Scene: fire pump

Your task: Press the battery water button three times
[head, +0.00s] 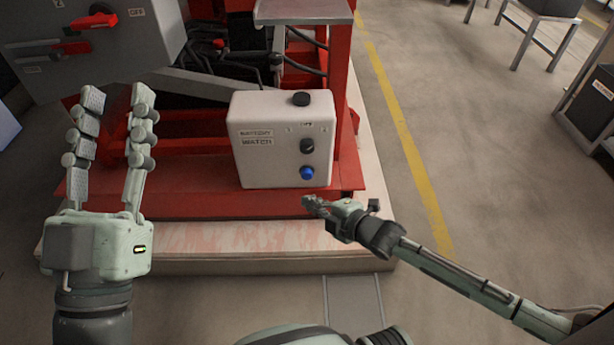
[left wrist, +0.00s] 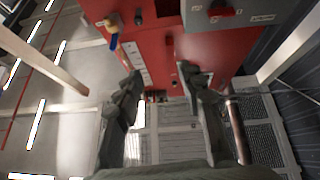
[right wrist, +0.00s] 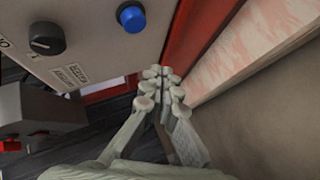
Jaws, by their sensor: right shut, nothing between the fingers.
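The blue button (right wrist: 132,17) and the black knob (right wrist: 46,39) also show in the right wrist view. My right gripper (head: 309,202) is just below the blue button, apart from it; its fingers are together and empty. They also show in the right wrist view (right wrist: 160,72). My left gripper (head: 115,92) is open and empty, raised in front of the pump frame at the left.
A grey control panel (head: 80,75) with red and black handles is behind my left gripper. The red frame (head: 205,203) rests on a pale plinth (head: 220,240).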

